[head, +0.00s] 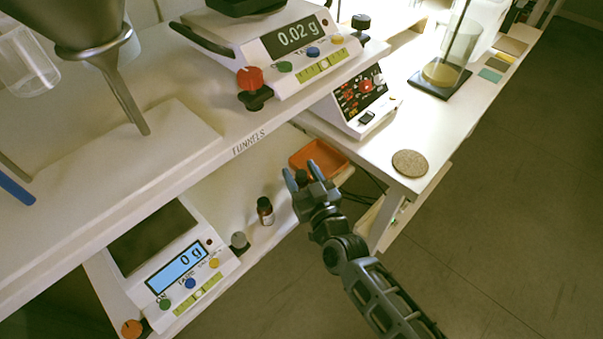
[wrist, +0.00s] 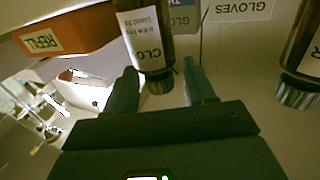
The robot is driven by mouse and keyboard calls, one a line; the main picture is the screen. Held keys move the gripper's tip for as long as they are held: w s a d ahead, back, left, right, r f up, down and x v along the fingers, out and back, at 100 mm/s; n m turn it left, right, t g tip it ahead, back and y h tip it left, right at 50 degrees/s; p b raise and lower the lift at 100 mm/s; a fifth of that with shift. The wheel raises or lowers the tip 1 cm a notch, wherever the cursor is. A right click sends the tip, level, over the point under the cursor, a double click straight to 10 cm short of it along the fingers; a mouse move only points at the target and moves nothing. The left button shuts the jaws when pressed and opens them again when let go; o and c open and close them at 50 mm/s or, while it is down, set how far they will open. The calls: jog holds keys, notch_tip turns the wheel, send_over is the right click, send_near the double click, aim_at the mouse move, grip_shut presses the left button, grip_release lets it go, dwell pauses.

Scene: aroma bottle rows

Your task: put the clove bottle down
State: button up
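The clove bottle (wrist: 146,30) is brown glass with a white label reading "CLO" and a dark metallic cap (wrist: 155,83). In the wrist view its cap end lies between the fingers of my gripper (wrist: 164,88). The fingers are apart, with a visible gap on the right side of the cap, so the gripper looks open around it. In the head view my gripper (head: 304,176) is over the lower shelf, beside the orange tray, with a dark cap (head: 302,175) between its fingers. The bottle's body is hidden there, and its base contact does not show.
A second brown bottle (head: 265,211) stands left of my gripper; a bottle also shows at right in the wrist view (wrist: 303,60). The orange tray (head: 333,150), marked "REFILL" in the wrist view (wrist: 75,38), is close. A scale (head: 170,262) reads 0 g. The upper shelf (head: 190,150) overhangs.

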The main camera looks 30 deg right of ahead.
jog(key=shift+r, duration=0.1)
jog(key=shift+r, duration=0.2)
jog(key=s, duration=1.2)
jog(key=shift+a+f+b, duration=0.15)
jog(key=shift+a+b, duration=0.2)
jog(key=shift+a, duration=0.1)
jog(key=shift+s, duration=0.1)
jog(key=s+r+g, duration=0.1)
jog(key=s+r, duration=0.1)
jog(key=s, duration=0.7)
jog(key=s+r+g, duration=0.1)
jog(key=s+r, duration=0.2)
jog(key=s, duration=0.5)
jog(key=s+r+g+y, duration=0.1)
jog(key=s+r, duration=0.9)
jog(key=s, duration=0.1)
jog(key=shift+s+d+r+n, duration=0.2)
jog(key=shift+d+n, duration=0.2)
jog(key=shift+d, duration=0.05)
